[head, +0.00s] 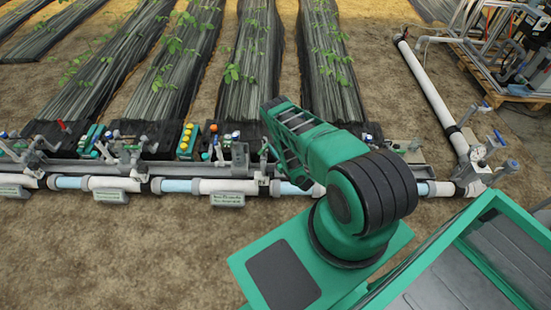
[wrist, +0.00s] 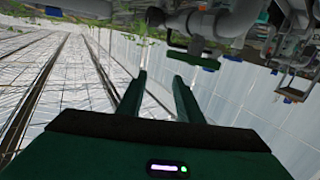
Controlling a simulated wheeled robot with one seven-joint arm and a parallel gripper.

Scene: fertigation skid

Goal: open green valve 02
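In the wrist view, the two green fingers of my gripper (wrist: 160,77) are apart with nothing between them. A dark green bar-like handle (wrist: 192,56) hangs under grey pipework just beyond and above the fingertips, not touching them. I cannot tell whether it is green valve 02. In the head view, a grey and white pipe manifold (head: 140,185) with small valves runs across the middle. The sign plates below it, such as this one (head: 228,200), are too small to read. My arm hides part of the manifold, and my gripper is not clearly visible there.
A box with yellow caps (head: 188,140) and a teal box (head: 92,138) stand behind the manifold. Black-covered plant rows (head: 250,65) lie beyond. A white pipe (head: 428,85) and a pallet skid (head: 505,60) are at right. The soil in front is clear.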

